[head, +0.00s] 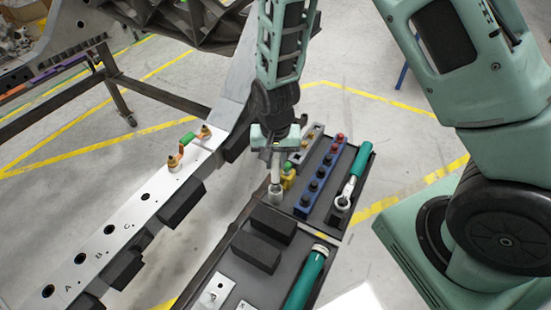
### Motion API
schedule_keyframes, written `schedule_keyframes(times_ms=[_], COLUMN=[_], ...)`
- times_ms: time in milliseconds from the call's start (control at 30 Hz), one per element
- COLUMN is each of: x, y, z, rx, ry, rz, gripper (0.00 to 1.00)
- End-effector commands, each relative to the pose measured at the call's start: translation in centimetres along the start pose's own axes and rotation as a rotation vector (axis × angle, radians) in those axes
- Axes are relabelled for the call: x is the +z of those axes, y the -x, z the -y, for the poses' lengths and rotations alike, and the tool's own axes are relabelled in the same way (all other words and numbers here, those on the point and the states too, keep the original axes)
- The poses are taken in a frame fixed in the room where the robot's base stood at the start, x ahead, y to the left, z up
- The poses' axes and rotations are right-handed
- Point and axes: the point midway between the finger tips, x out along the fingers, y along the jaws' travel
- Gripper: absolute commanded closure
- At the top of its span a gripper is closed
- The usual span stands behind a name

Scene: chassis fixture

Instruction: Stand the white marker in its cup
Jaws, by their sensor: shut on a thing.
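The white marker (275,165) hangs upright below my gripper (275,148) in the head view. My gripper points down and is shut on the marker's upper part. A small grey cup (275,196) stands on the dark tool tray directly below the marker. The marker's lower end meets the cup's top in the picture. I cannot tell how deep it is inside the cup. The fingers hide the marker's top.
The dark tray (238,268) also holds a blue socket rail (320,175), a green-handled ratchet (351,180), a yellow item (288,176), black blocks (256,250) and a green cylinder (305,280). A pale beam (150,205) with holes and brass bolts lies left.

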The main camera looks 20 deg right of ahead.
Motion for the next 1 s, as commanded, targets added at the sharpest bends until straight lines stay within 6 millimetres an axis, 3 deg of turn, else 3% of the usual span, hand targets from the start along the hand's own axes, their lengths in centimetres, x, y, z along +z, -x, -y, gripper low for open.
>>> schedule_keyframes(times_ms=[533, 1000], x=[0.0, 0.1], y=[-0.1, -2.2], z=[0.0, 0.0], rx=[0.0, 0.001], ry=[0.0, 0.001], rz=[0.0, 0.001], gripper=[1.0, 1.0])
